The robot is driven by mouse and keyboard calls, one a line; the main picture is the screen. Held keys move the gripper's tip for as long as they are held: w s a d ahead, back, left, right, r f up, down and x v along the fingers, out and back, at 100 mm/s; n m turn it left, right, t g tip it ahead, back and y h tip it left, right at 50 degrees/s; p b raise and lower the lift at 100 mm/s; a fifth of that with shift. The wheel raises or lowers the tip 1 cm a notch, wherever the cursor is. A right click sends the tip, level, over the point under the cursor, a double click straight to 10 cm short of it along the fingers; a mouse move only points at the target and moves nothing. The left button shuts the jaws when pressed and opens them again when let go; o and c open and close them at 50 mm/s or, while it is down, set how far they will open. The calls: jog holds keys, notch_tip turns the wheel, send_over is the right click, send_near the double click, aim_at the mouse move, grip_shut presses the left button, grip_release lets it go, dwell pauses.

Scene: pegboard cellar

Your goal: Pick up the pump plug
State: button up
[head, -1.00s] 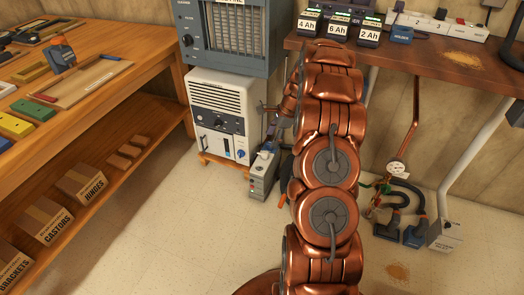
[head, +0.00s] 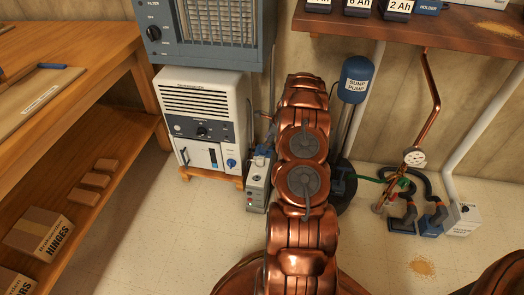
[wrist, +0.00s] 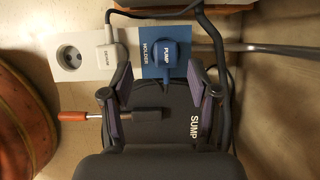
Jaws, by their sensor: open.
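The pump plug (wrist: 168,54) is blue, marked PUMP, and sits at the blue holder plate (wrist: 204,42) in the wrist view. My gripper (wrist: 159,72) is open, with its two dark, purple-padded fingers below and to either side of the plug. I cannot tell whether either finger touches it. A white plug (wrist: 105,48) with a dark cable is in the white socket plate beside it, left of the pump plug. An empty round socket (wrist: 70,57) is farther left. In the head view my arm hides the gripper and the pump plug.
A black surface marked SUMP (wrist: 193,127) lies below the fingers, near an orange-handled rod (wrist: 72,116). A dark cable runs right of the plug. In the head view a white dehumidifier (head: 205,120) stands left of a grey box (head: 258,180); a blue SUMP PUMP cylinder (head: 357,80) stands right.

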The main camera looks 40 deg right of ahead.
jog(key=shift+d+b+x, duration=0.2)
jog(key=shift+b+x, duration=0.45)
jog(key=shift+x, duration=0.75)
jog(key=shift+d+b+x, duration=0.15)
jog(key=shift+b+x, duration=0.45)
jog(key=shift+x, duration=0.75)
jog(key=shift+w, duration=0.1)
grip_shut()
